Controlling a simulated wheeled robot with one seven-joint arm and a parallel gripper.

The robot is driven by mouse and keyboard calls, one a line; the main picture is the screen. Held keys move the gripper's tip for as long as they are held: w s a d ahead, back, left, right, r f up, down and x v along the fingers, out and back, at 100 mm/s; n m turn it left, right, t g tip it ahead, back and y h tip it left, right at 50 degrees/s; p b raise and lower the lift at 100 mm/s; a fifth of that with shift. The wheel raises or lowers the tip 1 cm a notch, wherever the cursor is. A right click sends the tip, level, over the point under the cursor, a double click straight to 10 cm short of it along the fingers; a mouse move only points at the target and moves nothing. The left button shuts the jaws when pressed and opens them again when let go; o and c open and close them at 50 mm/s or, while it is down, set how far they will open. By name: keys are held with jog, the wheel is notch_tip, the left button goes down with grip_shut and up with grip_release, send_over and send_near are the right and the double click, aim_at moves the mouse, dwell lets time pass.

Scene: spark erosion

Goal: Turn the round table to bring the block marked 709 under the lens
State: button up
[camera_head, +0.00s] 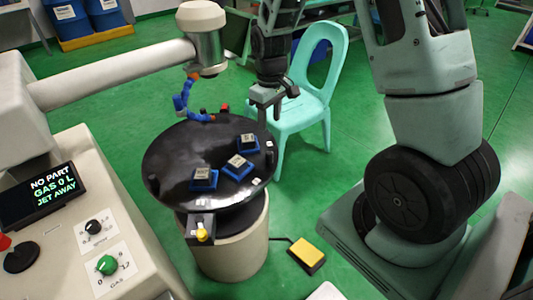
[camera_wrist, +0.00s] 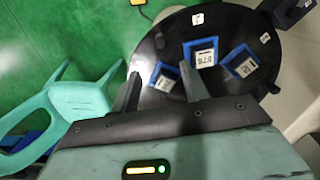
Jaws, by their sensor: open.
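The black round table (camera_head: 165,160) stands on a pale drum and carries three blue holders with metal blocks: front left (camera_head: 203,178), middle (camera_head: 238,167) and back right (camera_head: 247,142). Each block has a printed label; I cannot read 709 with certainty on any. In the wrist view they show at the left (camera_wrist: 163,78), middle (camera_wrist: 203,58) and right (camera_wrist: 240,65). The pale cylindrical head (camera_head: 204,45) hangs over the table's back side; no block shows beneath it. My gripper (camera_head: 264,113) is open and empty by the table's back right rim, fingers pointing down; the fingertips also show in the wrist view (camera_wrist: 160,76).
Black pegs (camera_head: 270,156) and white tags stand around the rim. A blue jointed hose (camera_head: 183,103) reaches towards the table's back. A turquoise chair (camera_head: 305,105) stands close behind right. The panel display (camera_head: 48,190) reads "NO PART, GAS 0 L, JET AWAY". A yellow pedal (camera_head: 307,252) lies on the floor.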

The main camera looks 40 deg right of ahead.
aim_at(269, 153)
notch_tip(269, 153, down, 14)
jog(key=shift+f, duration=0.25)
jog(key=shift+c, duration=0.4)
grip_shut()
